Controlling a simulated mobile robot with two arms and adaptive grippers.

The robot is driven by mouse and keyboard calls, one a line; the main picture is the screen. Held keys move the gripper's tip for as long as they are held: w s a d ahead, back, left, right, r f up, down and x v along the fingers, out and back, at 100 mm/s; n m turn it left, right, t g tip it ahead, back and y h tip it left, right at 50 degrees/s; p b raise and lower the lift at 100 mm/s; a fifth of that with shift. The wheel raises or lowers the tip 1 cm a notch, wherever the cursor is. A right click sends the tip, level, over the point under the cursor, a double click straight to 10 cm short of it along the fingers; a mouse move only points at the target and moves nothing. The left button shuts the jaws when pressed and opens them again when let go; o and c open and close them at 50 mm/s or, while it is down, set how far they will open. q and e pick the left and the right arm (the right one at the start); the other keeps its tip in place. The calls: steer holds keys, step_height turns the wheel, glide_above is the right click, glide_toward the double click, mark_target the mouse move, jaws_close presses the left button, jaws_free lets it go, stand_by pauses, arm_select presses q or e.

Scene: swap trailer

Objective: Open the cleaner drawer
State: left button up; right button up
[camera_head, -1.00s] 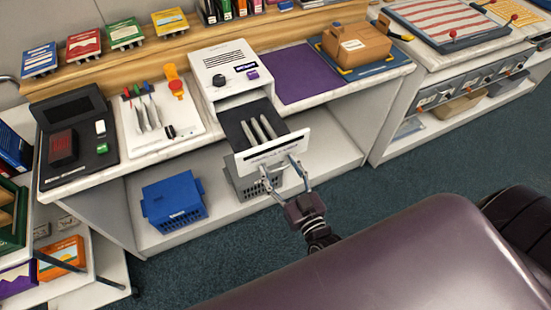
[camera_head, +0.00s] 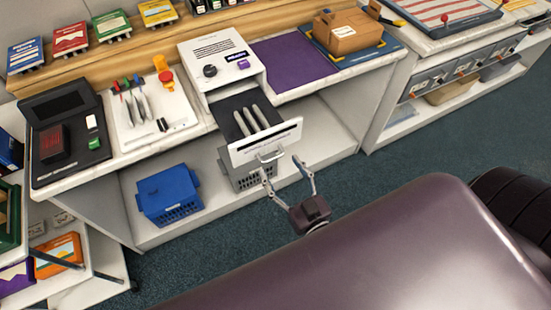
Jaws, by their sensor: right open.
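The cleaner (camera_head: 218,60) is a white box with a black knob and a purple button, standing on the counter. Its drawer (camera_head: 262,142) is pulled out toward me, with a white front and a metal handle (camera_head: 270,156). Several grey pieces (camera_head: 252,119) lie in the dark drawer tray. My right gripper (camera_head: 282,170) is open in front of the drawer, its two fingers spread just below the handle and apart from it, as far as I can tell. My left gripper is not in view.
A blue basket (camera_head: 169,195) and a grey basket (camera_head: 240,178) stand on the shelf under the counter. A purple mat (camera_head: 291,70) and a brown box (camera_head: 347,31) are on the counter at right. The teal floor in front is clear.

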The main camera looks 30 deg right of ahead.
steer(key=s, duration=0.7)
steer(key=shift+d, duration=0.15)
steer(key=shift+s, duration=0.1)
steer(key=s+f+n+g, duration=0.1)
steer(key=s+f+g, duration=0.2)
steer(key=f, duration=0.7)
steer(key=s+f+g+y, duration=0.1)
steer(key=s+f+g, duration=0.2)
steer(key=f, duration=0.7)
steer(key=s+f+n+g, duration=0.1)
steer(key=s+f+g, duration=0.25)
steer(key=f, duration=0.65)
steer(key=s+d+f+g, duration=0.1)
steer(key=s+f+g, duration=0.2)
steer(key=s+f, duration=0.3)
steer(key=s+d+f+g+h, duration=0.1)
steer(key=s+f+g, duration=0.3)
steer(key=s+f, duration=0.3)
steer(key=s, duration=0.5)
steer(key=shift+d+h, duration=0.3)
steer(key=shift+d, duration=0.05)
